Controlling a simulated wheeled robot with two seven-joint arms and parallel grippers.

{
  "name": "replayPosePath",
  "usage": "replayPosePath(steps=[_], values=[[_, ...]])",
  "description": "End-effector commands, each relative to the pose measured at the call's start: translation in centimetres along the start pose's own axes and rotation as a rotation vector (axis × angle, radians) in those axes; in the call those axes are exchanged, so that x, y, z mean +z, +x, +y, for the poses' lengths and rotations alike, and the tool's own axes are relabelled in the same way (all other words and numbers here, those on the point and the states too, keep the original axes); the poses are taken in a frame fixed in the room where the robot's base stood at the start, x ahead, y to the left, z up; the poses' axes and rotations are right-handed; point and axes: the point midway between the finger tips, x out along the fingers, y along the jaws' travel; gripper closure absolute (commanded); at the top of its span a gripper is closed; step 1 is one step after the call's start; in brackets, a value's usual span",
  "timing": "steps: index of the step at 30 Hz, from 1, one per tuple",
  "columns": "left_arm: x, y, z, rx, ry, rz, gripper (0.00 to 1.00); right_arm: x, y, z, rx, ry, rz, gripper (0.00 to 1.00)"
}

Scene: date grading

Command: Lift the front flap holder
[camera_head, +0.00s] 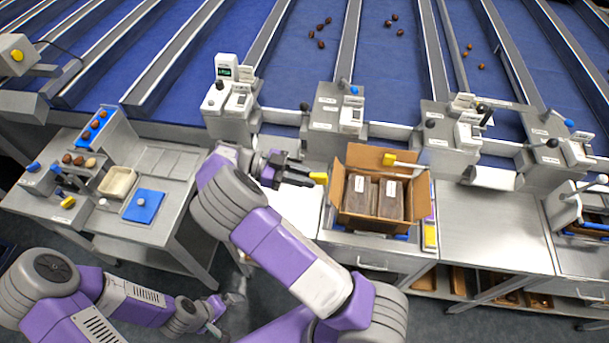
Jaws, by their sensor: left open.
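An open cardboard box (352,217) with two dark packed blocks (390,200) inside stands on the bench at centre right. A holder with a yellow block (388,159) and a pale bar lies across its back right edge. A second yellow piece (319,177) is at the box's left side. A third yellow piece (430,236) is at its front right corner. I cannot tell which is the front flap holder. My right gripper (306,177) is at the left yellow piece; its grip there is unclear. My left gripper (229,310) is open and low, far from the box.
A side table at left holds a cream tray (117,182), a blue mat (143,206) and a blue rack of dates (97,128). Grey lever stations (334,118) line the blue belts behind the box. The steel bench (490,235) right of the box is clear.

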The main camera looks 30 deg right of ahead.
Motion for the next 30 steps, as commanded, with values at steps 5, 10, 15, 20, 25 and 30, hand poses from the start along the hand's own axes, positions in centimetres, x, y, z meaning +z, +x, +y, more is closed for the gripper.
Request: replayPosePath(steps=[5, 10, 15, 20, 25, 30], values=[[0.0, 0.0, 0.0, 0.000, 0.000, 0.000, 0.00, 0.0, 0.0, 0.0, 0.000, 0.000, 0.001, 0.72], [0.0, 0.0, 0.0, 0.000, 0.000, 0.000, 0.00, 0.0, -0.1, 0.0, -0.001, 0.001, 0.000, 0.72], [0.0, 0.3, -0.1, 0.000, 0.000, 0.000, 0.00, 0.1, -1.4, -0.1, -0.003, 0.001, -0.001, 0.72], [0.0, 0.7, -0.3, 0.000, 0.000, 0.000, 0.00, 0.2, -3.8, -0.1, -0.003, 0.002, -0.001, 0.72], [0.0, 1.0, -0.4, 0.000, 0.000, 0.000, 0.00, 0.1, -5.9, -0.1, -0.002, 0.002, 0.000, 0.72], [-0.1, 1.2, -0.4, 0.000, 0.000, 0.000, 0.00, 0.1, -7.1, -0.1, -0.001, 0.000, 0.000, 0.72]])
